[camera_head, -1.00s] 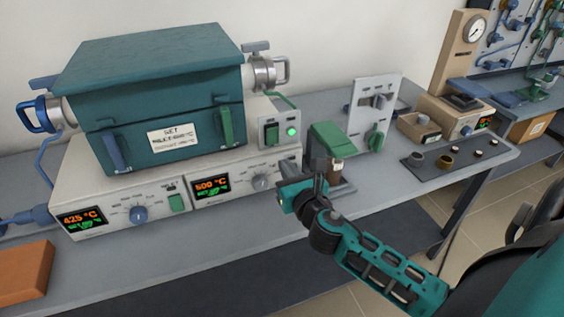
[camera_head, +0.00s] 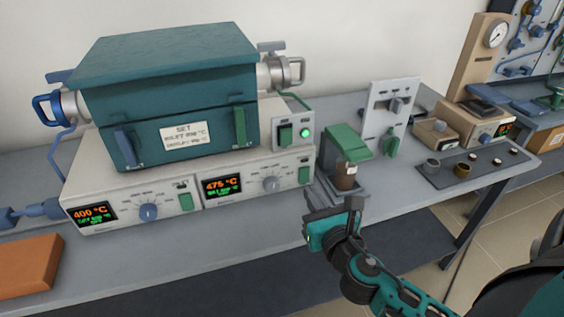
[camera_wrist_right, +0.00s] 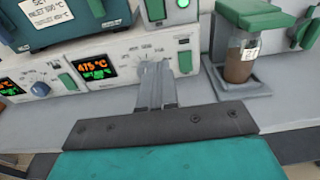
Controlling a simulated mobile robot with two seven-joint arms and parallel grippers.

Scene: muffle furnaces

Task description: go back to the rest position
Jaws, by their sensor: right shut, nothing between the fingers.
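My right gripper (camera_head: 313,203) is shut and empty, held in front of the furnace's right end and above the bench's front edge. In the right wrist view its fingers (camera_wrist_right: 156,88) are together, pointing toward the lower right control panel, with no contact that I can make out. The teal furnace (camera_head: 170,95) stands on a pale control base (camera_head: 130,185). The left display (camera_head: 91,214) reads 400 °C and the right display (camera_head: 222,187) reads 475 °C. My left gripper is not in view.
A jar of brown material (camera_head: 345,175) stands under a green-topped holder (camera_head: 346,142), close right of the gripper. Behind it is an upright switch panel (camera_head: 386,118). An orange brick (camera_head: 28,265) lies front left.

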